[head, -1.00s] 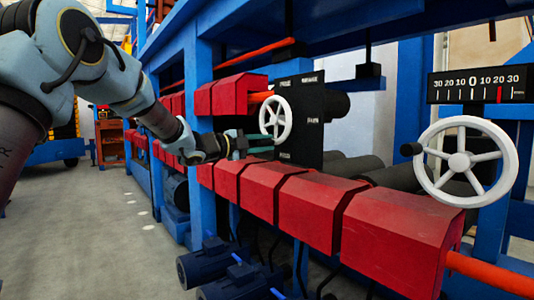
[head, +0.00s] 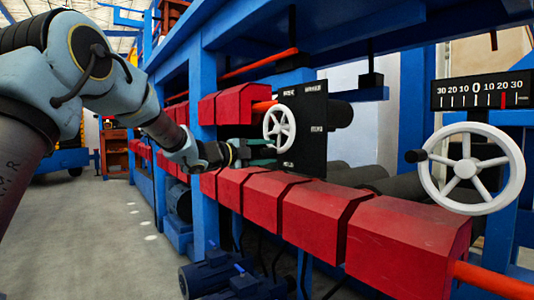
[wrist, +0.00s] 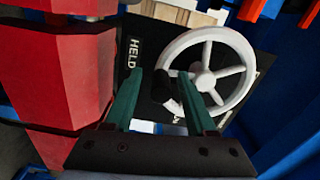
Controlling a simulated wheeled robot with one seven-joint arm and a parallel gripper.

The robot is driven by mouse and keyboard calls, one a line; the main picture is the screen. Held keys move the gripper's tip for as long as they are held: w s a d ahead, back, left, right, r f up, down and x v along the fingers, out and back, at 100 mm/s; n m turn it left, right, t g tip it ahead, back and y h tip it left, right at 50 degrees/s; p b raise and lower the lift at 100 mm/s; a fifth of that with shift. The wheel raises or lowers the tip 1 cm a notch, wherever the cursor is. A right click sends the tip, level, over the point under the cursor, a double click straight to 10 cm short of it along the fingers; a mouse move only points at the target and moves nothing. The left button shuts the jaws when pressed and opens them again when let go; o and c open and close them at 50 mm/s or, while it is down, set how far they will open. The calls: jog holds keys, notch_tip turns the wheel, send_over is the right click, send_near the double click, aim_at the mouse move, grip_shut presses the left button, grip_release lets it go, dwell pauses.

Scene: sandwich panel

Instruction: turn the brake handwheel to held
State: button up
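The brake handwheel is a small white spoked wheel (head: 279,112) on a black panel (head: 312,108) in the head view. In the wrist view the white wheel (wrist: 239,54) fills the upper right. Its dark handle knob (wrist: 163,86) is at the left of the rim. The word HELD (wrist: 134,53) stands on the panel left of the wheel. My gripper (head: 274,152) is at the lower left of the wheel. In the wrist view its two green fingers (wrist: 158,76) are apart, with the knob appearing between them. I cannot tell whether they touch it.
A row of red housings (head: 310,214) runs below my gripper, and another red block (wrist: 70,80) is close on its left. A larger white handwheel (head: 443,185) and a scale (head: 482,94) are at the right. Blue frame posts stand around. The floor (head: 100,240) at left is clear.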

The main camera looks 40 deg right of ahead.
jog(key=a, duration=1)
jog(key=shift+w+a+b, duration=0.25)
jog(key=shift+a+b, duration=0.15)
